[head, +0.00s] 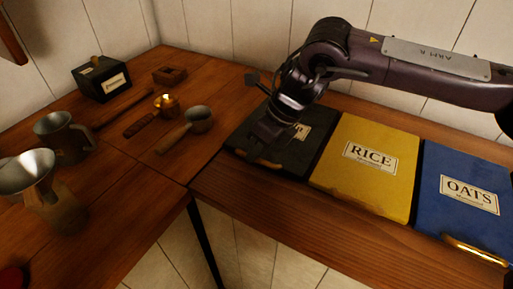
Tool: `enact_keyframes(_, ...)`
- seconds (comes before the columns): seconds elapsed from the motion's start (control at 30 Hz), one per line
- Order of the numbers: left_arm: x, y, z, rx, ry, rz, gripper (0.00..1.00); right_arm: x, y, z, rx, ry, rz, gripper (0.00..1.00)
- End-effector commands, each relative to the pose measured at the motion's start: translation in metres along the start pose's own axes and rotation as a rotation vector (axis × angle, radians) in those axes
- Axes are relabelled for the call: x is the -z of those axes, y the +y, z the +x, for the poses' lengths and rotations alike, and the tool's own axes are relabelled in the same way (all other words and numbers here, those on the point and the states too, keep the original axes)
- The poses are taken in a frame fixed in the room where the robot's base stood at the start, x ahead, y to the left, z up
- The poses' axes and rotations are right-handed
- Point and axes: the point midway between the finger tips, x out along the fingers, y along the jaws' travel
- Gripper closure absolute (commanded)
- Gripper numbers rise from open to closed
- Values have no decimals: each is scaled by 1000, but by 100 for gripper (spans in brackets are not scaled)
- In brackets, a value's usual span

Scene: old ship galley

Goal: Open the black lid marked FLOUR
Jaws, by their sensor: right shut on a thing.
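The black lid (315,150) lies at the left of the row of lids in the counter and looks shut and flat. Its pale label (301,131) is mostly hidden by my right gripper, so I cannot read the whole word. A brass handle (258,161) shows along its front edge. My right gripper (262,143) points down over the front left part of the lid and is shut on the handle; its fingertips are hard to see against the dark lid. My left gripper is not in view.
A yellow RICE lid (366,185) and a blue OATS lid (455,217) lie to the right. The left counter holds a scoop (199,119), a brass weight (165,103), a mug (62,136), a funnel (27,171) and a black box (102,79). A tiled wall (260,35) stands behind.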

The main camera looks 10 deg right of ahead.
Motion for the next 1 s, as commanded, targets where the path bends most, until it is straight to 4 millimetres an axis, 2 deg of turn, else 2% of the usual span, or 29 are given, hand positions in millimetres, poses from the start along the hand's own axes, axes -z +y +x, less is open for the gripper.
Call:
enact_keyframes(0.27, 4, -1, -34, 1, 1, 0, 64, -16, -1, -37, -88, -3, 41, 100)
enact_keyframes(0.5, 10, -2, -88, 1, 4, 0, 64, -38, -10, -90, -245, -5, 109, 100)
enact_keyframes(0.7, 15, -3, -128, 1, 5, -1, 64, -54, -23, -127, -342, -5, 143, 100)
enact_keyframes(1.0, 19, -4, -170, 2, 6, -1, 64, -67, -46, -160, -336, -4, 142, 100)
